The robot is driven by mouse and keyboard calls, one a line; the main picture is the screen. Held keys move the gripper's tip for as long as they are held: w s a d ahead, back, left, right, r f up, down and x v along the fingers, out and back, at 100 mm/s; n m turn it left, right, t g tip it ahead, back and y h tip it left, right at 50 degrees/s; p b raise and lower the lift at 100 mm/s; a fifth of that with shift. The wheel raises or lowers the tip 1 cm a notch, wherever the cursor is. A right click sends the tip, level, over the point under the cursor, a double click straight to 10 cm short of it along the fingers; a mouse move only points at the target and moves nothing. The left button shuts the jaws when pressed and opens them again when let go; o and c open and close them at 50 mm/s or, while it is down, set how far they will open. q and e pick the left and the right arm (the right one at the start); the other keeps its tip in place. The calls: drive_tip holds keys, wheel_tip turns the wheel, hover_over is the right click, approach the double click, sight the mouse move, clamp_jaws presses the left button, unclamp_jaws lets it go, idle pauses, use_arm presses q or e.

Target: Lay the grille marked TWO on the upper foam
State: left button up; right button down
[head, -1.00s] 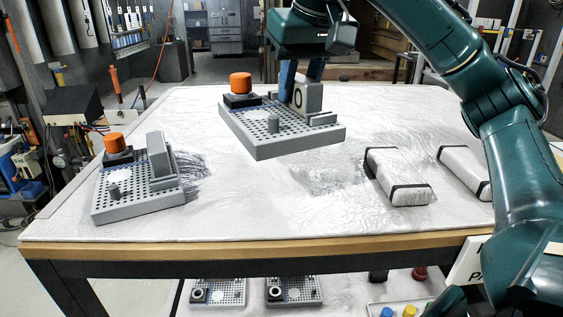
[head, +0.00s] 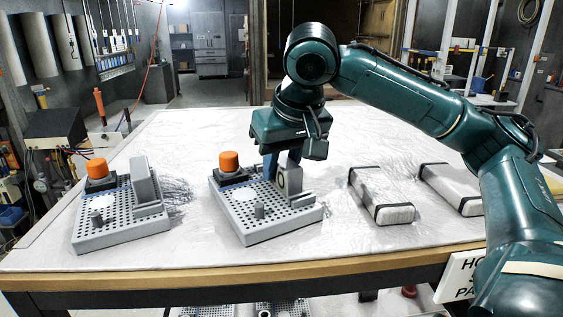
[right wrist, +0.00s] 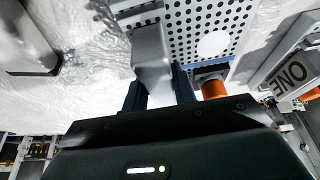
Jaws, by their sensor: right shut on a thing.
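A grey perforated grille (head: 247,226) with an orange knob and an upright block is at the middle of the white foam (head: 130,262) on the tabletop. My right gripper (head: 272,172) is shut on its block, and the held grille also fills the top of the right wrist view (right wrist: 200,22). A dark round letter shows on that block; the rest is hidden. The grille looks level, at or just above the foam; contact cannot be told. A second, similar grille (head: 125,232) lies to the left; a block marked ONE (right wrist: 290,80) shows in the right wrist view. My left gripper is not in view.
Two white blocks with black bands, one nearer (head: 382,198) and one farther right (head: 452,190), lie right of the held grille. The wooden table edge (head: 200,284) runs along the front. More perforated pieces (head: 203,311) show partly below. The foam behind the grilles is clear.

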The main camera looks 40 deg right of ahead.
drive_tip(key=c, duration=1.1)
unclamp_jaws()
drive_tip(key=shift+f, duration=0.1)
drive_tip(key=v, duration=1.2)
